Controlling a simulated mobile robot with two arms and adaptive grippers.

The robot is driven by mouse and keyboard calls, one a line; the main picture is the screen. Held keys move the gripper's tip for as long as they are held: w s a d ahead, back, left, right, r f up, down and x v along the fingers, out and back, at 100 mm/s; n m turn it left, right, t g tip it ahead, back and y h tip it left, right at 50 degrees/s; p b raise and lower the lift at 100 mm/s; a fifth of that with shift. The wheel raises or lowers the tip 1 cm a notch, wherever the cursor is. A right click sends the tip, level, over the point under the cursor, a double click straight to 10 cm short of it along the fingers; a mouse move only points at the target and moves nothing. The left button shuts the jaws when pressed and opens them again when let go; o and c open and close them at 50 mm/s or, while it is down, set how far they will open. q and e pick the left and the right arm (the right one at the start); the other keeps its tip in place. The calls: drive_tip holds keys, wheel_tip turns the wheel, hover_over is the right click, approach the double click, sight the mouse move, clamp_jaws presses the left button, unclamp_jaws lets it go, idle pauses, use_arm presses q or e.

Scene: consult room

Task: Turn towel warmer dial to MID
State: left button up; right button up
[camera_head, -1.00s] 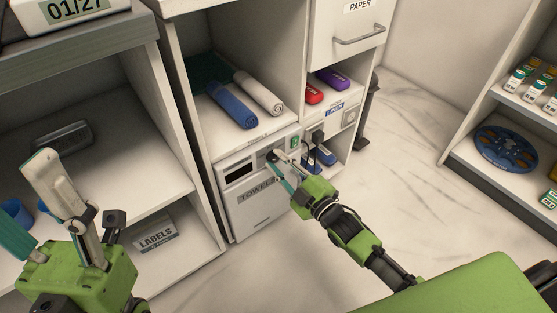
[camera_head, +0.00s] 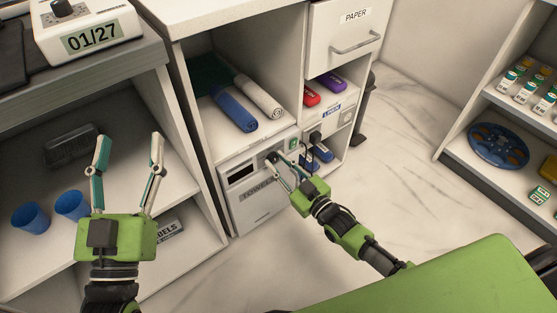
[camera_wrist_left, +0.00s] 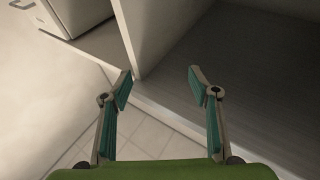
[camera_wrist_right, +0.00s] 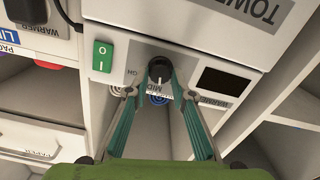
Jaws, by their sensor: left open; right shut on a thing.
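The towel warmer (camera_head: 262,207) is a white box in the lower compartment of the middle cabinet, with a "TOWEL" label and a dark display. Its black dial (camera_wrist_right: 160,69) shows in the right wrist view. A pale pointer line on it points down in that picture, toward lettering that looks like "MID". My right gripper (camera_wrist_right: 157,80) is shut on the dial, one finger on each side; it also shows at the panel in the head view (camera_head: 276,162). My left gripper (camera_head: 128,145) is open and empty in front of the left shelf.
A green power switch (camera_wrist_right: 103,56) sits beside the dial. A dark plug and cord (camera_head: 315,138) are right of the warmer. Rolled towels (camera_head: 234,108) lie on the shelf above. Blue cups (camera_head: 30,217) stand on the left shelf. The marble floor (camera_head: 400,170) is clear.

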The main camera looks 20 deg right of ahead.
use_arm(q)
drive_tip(key=shift+w+a+f+g+y+p, duration=0.15)
drive_tip(key=shift+f+g, duration=0.3)
drive_tip(key=shift+f, duration=0.35)
drive_tip(key=shift+w+f+g+y+p, duration=0.15)
drive_tip(key=shift+f+g, duration=0.35)
drive_tip(key=shift+f, duration=0.3)
drive_tip(key=shift+w+a+f+g+y, duration=0.15)
drive_tip(key=shift+f+g, duration=0.3)
drive_tip(key=shift+f, duration=0.35)
use_arm(e)
drive_tip(key=shift+m, duration=1.1)
use_arm(q)
drive_tip(key=shift+d, duration=0.1)
use_arm(e)
drive_tip(key=shift+f, duration=0.1)
drive_tip(key=o, duration=1.1)
drive_tip(key=shift+s+d, duration=0.1)
drive_tip(key=v, duration=1.1)
drive_tip(key=shift+s, duration=0.4)
drive_tip(key=shift+d, duration=0.1)
